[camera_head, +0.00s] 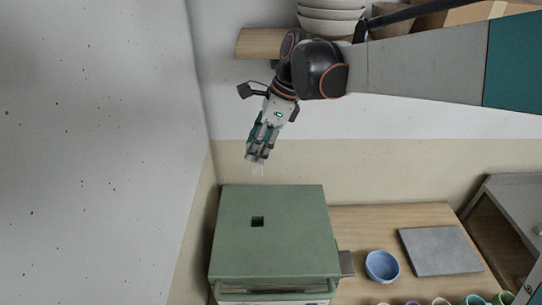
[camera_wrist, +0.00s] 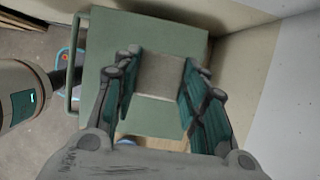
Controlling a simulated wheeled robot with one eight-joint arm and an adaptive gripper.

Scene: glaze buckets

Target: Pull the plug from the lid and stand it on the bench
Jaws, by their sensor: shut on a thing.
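My gripper (camera_head: 257,158) is shut on the plug, a pale grey-beige block (camera_wrist: 160,75) that fills the space between the two fingers in the wrist view. In the head view the plug is mostly hidden by the fingers, with only a faint pale bit below the tips. The gripper hangs above the back of the green lid (camera_head: 295,225), clear of it. The wooden bench (camera_head: 360,220) lies to the right of the green box.
A grey slab (camera_head: 440,250) and a blue bowl (camera_head: 382,266) sit on the bench. Several small coloured cups (camera_head: 473,299) stand along the bottom edge. A grey open-fronted box (camera_head: 515,215) is at the right. A wall shelf (camera_head: 258,43) holds stacked bowls (camera_head: 331,15). Bare bench shows behind the bowl.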

